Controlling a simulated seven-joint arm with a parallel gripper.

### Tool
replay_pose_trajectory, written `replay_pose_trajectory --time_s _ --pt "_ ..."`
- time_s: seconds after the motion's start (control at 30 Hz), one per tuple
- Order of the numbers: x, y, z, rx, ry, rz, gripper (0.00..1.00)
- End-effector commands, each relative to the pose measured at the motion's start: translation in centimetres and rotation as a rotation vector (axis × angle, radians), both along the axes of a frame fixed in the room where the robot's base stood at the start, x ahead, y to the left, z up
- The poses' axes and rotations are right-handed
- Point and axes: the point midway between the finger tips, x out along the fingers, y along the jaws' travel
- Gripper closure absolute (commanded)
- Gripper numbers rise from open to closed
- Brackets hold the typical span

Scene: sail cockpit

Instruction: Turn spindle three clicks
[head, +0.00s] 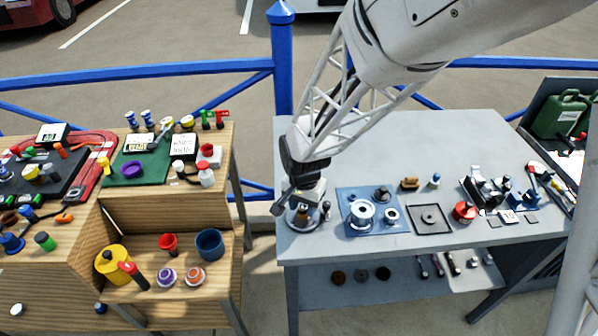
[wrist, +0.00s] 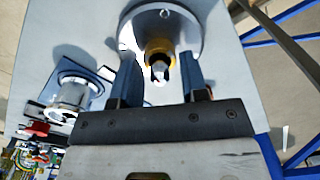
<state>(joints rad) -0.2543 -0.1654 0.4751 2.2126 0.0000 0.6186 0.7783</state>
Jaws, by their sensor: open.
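A round silver base (wrist: 185,38) with screws carries a short spindle (wrist: 159,66) with an orange-yellow collar, seen in the wrist view. My gripper (wrist: 159,78) is open, with one dark blue finger on each side of the spindle. Gaps show between the fingers and the spindle, so I see no grip on it. In the head view my gripper (head: 302,208) is low over the round base (head: 300,222) at the left end of the grey table. The wrist and fingers hide most of the spindle there.
On the grey table (head: 450,135), a blue mat (head: 350,195) holds a silver drum (head: 362,214) and smaller metal parts just right of my gripper. A dark square pad, a red round part (head: 465,211) and small fittings lie farther right. The table's back is clear.

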Motion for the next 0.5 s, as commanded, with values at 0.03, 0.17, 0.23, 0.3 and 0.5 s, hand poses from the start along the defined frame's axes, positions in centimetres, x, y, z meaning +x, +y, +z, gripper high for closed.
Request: replay_pose_trajectory --time_s 0.03,0.17,0.23,0.3,0.5 --pt "0.00 0.00 0.00 0.000 0.000 0.000 0.60" --pt "0.00 0.00 0.00 0.000 0.000 0.000 0.60" --pt "0.00 0.00 -0.01 0.000 0.000 0.000 0.69" --pt "-0.01 0.01 -0.01 0.000 0.000 0.000 0.80" --pt "-0.01 0.00 -0.01 0.000 0.000 0.000 1.00"
